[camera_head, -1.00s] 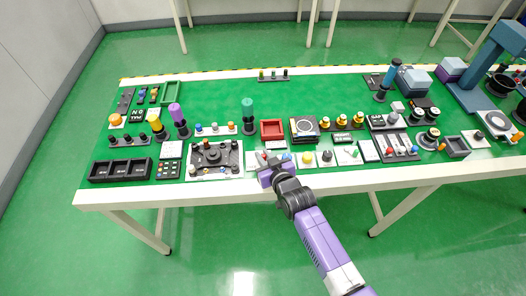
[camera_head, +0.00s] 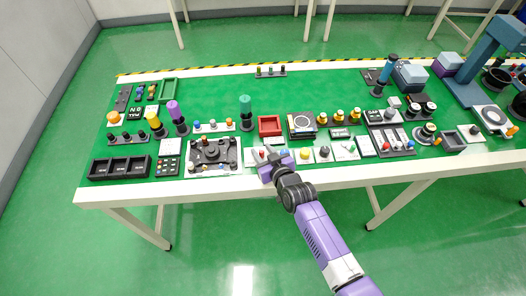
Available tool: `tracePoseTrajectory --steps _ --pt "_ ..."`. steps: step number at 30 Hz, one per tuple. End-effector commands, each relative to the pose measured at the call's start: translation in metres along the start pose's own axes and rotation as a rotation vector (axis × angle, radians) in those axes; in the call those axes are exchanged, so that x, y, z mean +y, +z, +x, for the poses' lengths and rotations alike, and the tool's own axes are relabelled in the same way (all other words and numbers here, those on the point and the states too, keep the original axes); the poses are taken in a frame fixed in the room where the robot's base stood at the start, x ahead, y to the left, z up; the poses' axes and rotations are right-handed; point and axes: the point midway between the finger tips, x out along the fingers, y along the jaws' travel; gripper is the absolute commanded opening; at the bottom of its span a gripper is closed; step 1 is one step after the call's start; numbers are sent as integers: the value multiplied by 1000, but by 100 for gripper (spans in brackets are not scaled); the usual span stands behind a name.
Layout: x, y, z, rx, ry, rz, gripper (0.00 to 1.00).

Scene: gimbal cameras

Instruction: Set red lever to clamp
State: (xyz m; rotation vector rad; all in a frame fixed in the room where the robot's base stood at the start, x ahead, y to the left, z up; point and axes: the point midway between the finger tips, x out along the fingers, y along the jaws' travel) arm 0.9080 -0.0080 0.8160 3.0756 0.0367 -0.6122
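My gripper (camera_head: 269,160) is purple and dark grey. It is at the front edge of the table, low over a white panel (camera_head: 249,158). Small red parts (camera_head: 261,154) show on this panel beside the fingertips, and a blue one is close by on the right. One of the red parts may be the red lever, but they are too small to tell, and my gripper hides part of the panel. I cannot tell whether the fingers touch anything or how far apart they are. No clamp label can be read.
The dark fixture plate (camera_head: 225,168) is close on the left. A yellow button panel (camera_head: 305,155) and knob panels are close on the right. A grey panel with small coloured handles (camera_head: 392,152) is further right. Green table surface is clear toward the back.

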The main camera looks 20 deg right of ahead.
Motion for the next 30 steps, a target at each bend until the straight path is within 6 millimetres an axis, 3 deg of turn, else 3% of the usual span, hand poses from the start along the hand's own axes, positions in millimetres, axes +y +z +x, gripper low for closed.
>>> tracePoseTrajectory --steps 5,18,30 --pt "-1 1 -10 -1 -1 1 38" --pt "0 1 -68 -1 0 1 38" --pt "1 0 -78 0 1 0 38"
